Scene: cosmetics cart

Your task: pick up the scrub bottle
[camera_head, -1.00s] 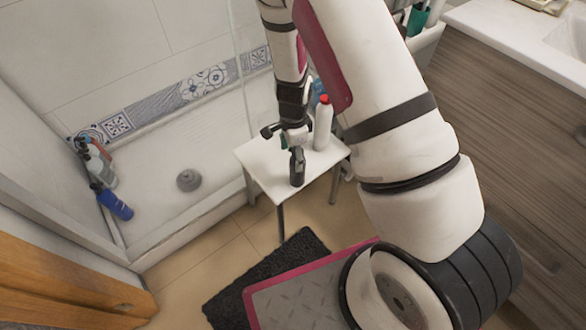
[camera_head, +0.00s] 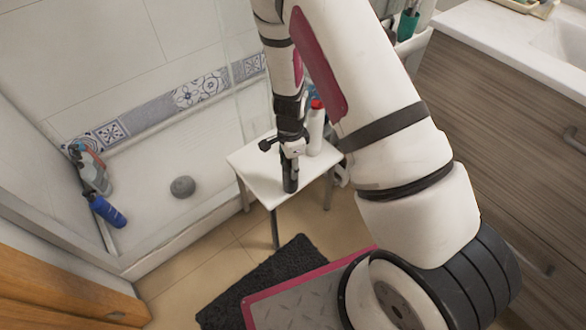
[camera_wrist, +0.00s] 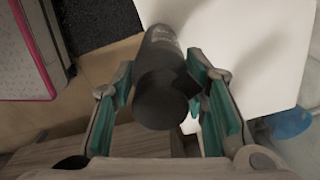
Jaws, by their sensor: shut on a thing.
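The scrub bottle, which I take to be the dark grey cylinder (camera_head: 290,182), stands upright on the white stool (camera_head: 250,165) near its front edge. It also shows large in the wrist view (camera_wrist: 162,75), with faint pale lettering on its side. My gripper (camera_head: 291,162) is over the bottle from above. Its teal-padded fingers lie on either side of the bottle in the wrist view, and it is shut on it. The fingers hide part of the bottle. I see no gap between the bottle and the stool.
A white bottle with a red cap (camera_head: 316,128) stands on the stool close behind my gripper. A blue bottle (camera_head: 107,211) and a spray bottle (camera_head: 92,172) are by the shower at left. A dark mat (camera_head: 250,285) lies on the floor. A wooden cabinet (camera_head: 490,140) is at right.

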